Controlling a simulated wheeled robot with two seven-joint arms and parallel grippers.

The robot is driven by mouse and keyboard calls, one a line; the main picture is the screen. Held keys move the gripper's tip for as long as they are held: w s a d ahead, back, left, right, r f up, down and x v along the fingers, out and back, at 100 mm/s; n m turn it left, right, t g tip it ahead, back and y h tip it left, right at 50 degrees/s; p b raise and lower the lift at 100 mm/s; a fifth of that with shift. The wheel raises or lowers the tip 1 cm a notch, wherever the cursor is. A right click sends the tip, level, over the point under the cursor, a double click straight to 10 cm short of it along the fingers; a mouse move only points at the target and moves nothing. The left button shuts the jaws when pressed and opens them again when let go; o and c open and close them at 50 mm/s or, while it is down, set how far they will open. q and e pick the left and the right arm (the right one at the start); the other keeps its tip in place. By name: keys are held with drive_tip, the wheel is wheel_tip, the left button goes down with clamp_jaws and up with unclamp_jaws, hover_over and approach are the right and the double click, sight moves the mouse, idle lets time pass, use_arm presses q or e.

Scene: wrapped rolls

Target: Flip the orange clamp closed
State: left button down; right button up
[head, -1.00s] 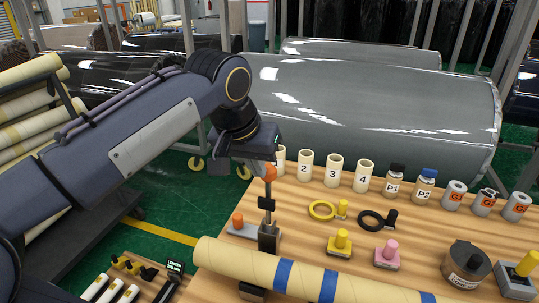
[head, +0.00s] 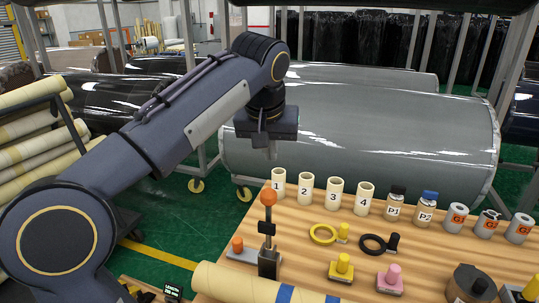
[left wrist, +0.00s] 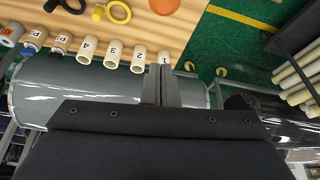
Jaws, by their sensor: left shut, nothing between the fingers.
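The clamp stands at the left of the wooden table, its orange ball knob (head: 268,197) on top of an upright handle and its dark metal body (head: 268,262) beside the tan tube (head: 225,283). In the left wrist view an orange round shape, likely the knob (left wrist: 165,6), is cut by the top edge. My left gripper (head: 271,154) is shut and empty, above and behind the knob, apart from it. Its fingers (left wrist: 160,92) also show in the left wrist view. My right gripper is not in view.
Numbered cream cups (head: 306,188) stand behind the clamp at the table's back edge. A small orange knob on a grey base (head: 241,252) sits left of it. A yellow ring (head: 323,234) and pegs lie to the right. A large grey roll (head: 390,140) lies beyond the table.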

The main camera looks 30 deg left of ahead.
use_arm(q)
wheel_tip(320, 180, down, 7)
drive_tip(key=shift+s+d, duration=0.25)
drive_tip(key=shift+s, duration=0.15)
drive_tip(key=shift+b, duration=0.3)
